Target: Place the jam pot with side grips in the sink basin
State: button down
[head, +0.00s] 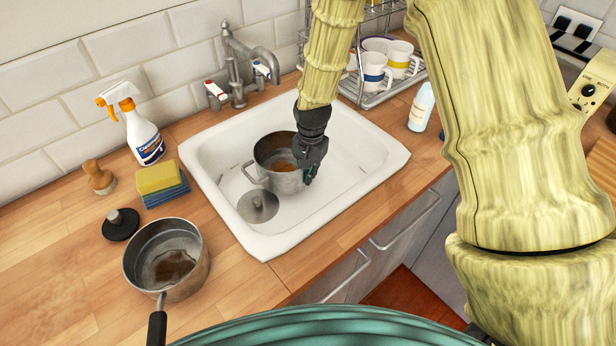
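The jam pot with side grips (281,181) is a steel pot with a brownish residue inside. It is within the outline of the white sink basin (218,160) and looks upright. One side grip shows on its left. My gripper (309,177) points down at the pot's right side, touching it or very close. It covers the right grip, so I cannot tell whether its fingers are closed on it. Whether the pot rests on the basin floor is also unclear.
A long-handled saucepan (166,262) stands on the counter at front left. A black lid (121,224), brush (99,177), sponges (161,183) and spray bottle (141,132) are left of the sink. The tap (239,68) is behind; a mug rack (385,82) and white bottle (421,108) are right.

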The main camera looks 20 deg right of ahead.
jog(key=shift+f, duration=1.1)
jog(key=shift+f, duration=0.1)
jog(key=c, duration=1.6)
grip_release()
jog(key=shift+c, duration=0.2)
notch_tip(320, 180, up, 12)
jog(key=b, duration=0.1)
jog(key=shift+s+d+b, duration=0.2)
jog(key=shift+s+b, duration=0.05)
jog(key=shift+b, duration=0.15)
